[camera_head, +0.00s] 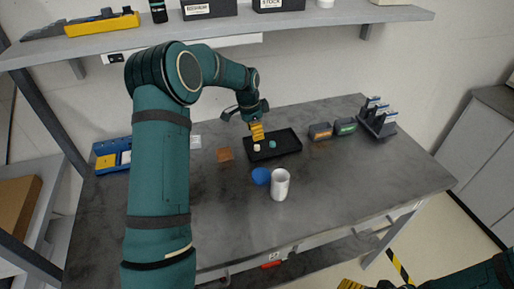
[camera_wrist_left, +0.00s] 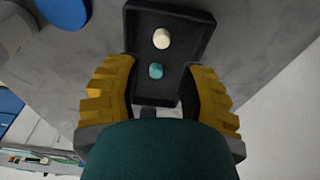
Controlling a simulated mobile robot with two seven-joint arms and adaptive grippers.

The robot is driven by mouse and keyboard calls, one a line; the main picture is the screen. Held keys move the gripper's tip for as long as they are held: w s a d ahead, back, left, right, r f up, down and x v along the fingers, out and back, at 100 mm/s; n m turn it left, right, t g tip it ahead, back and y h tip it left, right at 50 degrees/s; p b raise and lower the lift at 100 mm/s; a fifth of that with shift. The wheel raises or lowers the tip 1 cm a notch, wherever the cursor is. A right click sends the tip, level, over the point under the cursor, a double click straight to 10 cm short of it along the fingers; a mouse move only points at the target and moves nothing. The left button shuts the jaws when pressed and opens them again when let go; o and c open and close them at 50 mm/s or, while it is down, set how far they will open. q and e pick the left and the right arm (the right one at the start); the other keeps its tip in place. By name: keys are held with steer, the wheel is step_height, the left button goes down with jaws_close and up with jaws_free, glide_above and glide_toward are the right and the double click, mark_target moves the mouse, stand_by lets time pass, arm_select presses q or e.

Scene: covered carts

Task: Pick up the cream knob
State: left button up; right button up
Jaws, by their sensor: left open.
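The cream knob (camera_head: 257,148) sits in a black tray (camera_head: 291,141) on the grey workbench, near the tray's left end. A teal knob (camera_head: 272,144) lies in the same tray, to its right. My left gripper (camera_head: 257,131) hangs just over the tray beside the cream knob. In the left wrist view the gripper (camera_wrist_left: 160,66) is open, with its yellow fingers spread on either side of the tray. There the cream knob (camera_wrist_left: 162,38) shows beyond the teal knob (camera_wrist_left: 156,71), and neither is held. My right gripper (camera_head: 350,284) shows only partly at the bottom edge.
A blue disc (camera_head: 261,176) and a white cup (camera_head: 280,184) stand in front of the tray. A brown square (camera_head: 224,154) lies to its left, and two dark boxes (camera_head: 320,131) stand to its right. A shelf (camera_head: 230,28) runs above the bench. The front right of the bench is clear.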

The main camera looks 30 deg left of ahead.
mark_target(257, 146)
arm_select(q)
steer(key=f, duration=0.5)
steer(key=f+b, duration=0.1)
steer(key=f, duration=0.1)
steer(key=shift+w+d+f, duration=0.1)
steer(key=shift+w+f, duration=0.2)
steer(key=c, duration=0.6)
